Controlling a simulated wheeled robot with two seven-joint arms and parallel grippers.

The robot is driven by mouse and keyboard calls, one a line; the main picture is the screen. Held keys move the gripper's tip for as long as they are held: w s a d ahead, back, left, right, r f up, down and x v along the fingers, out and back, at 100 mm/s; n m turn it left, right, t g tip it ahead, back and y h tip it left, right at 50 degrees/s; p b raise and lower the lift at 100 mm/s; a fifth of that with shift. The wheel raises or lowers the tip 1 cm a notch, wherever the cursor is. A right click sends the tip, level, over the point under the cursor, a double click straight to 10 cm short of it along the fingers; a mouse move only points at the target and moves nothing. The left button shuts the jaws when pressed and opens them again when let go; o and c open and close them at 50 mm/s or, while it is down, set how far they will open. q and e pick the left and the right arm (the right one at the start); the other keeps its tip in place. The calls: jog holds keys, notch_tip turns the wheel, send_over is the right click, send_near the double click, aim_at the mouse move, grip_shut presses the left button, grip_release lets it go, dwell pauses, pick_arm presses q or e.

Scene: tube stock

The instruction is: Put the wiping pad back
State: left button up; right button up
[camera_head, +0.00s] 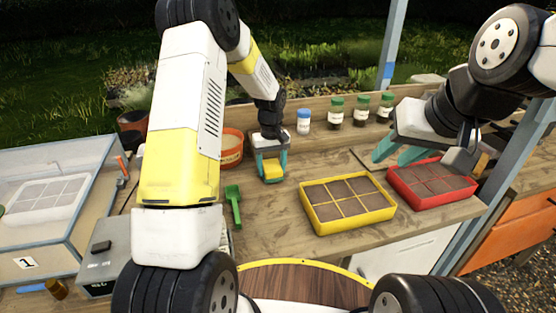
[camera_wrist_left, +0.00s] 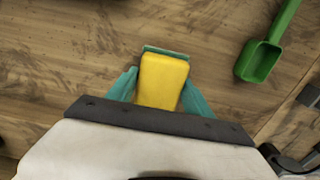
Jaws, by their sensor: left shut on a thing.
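The wiping pad is a yellow block (camera_head: 273,168) with a teal edge along its bottom. It is between the teal fingers of my left gripper (camera_head: 271,162), at the back middle of the wooden bench. In the left wrist view the yellow pad (camera_wrist_left: 162,80) sits between the two fingers of the left gripper (camera_wrist_left: 160,92), with a teal strip at its far end. The left gripper is shut on it. I cannot tell whether the pad touches the bench. My right gripper (camera_head: 397,152) is open, its teal fingers apart and empty beside the red tray.
A green scoop (camera_head: 233,205) lies left of the pad; an orange pot (camera_head: 231,148) stands behind. A yellow tray (camera_head: 347,224) and red tray (camera_head: 432,206) of soil cells are to the right. A blue-capped jar (camera_head: 304,122) and several green-capped jars (camera_head: 336,113) line the back.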

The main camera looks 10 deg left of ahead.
pick_arm(q)
jog(key=shift+f, duration=0.75)
jog(key=shift+f, duration=0.1)
jog(key=o, duration=1.5)
jog(key=shift+c, duration=0.2)
